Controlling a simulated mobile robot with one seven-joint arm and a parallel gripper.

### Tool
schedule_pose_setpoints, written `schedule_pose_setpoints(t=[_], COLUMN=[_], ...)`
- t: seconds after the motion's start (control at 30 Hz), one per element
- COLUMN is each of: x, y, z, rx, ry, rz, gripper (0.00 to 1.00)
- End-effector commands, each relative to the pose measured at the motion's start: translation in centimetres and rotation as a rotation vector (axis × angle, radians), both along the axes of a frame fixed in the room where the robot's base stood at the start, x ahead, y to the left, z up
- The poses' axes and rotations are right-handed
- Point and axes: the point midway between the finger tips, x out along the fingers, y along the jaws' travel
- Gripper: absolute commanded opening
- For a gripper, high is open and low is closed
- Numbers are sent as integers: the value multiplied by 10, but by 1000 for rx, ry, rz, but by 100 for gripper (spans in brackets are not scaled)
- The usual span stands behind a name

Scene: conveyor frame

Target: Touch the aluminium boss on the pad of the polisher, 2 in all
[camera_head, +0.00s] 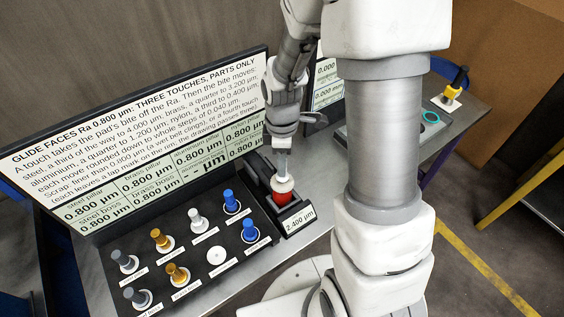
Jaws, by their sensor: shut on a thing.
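My gripper (283,164) points down over the polisher (258,172). It is shut on the aluminium boss (284,185), a pale part with a round flange. The boss is right over the red pad (283,198) and hides part of it. I cannot tell whether they touch. The polisher's front readout (300,219) shows 2.400 µm. In the black tray (196,271), the front-row place between the brass boss and a blue part is a bare white disc (216,256).
The tray holds several parts, including the brass boss (177,274), a pale pillar (198,220) and a blue part (250,231). A large sign (150,130) stands behind them. A yellow-topped device (453,88) and teal ring (431,116) are at right, partly behind my arm.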

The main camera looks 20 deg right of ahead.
Motion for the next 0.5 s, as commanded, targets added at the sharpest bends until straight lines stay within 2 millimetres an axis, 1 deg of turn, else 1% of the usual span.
schedule_pose_setpoints(t=[0.03,0.2,0.5], x=[1,0,0], y=[0,-1,0], z=[13,30,30], rx=[0,0,0], ry=[-2,-1,-1], rz=[0,-1,-1], gripper=[0,0,0])
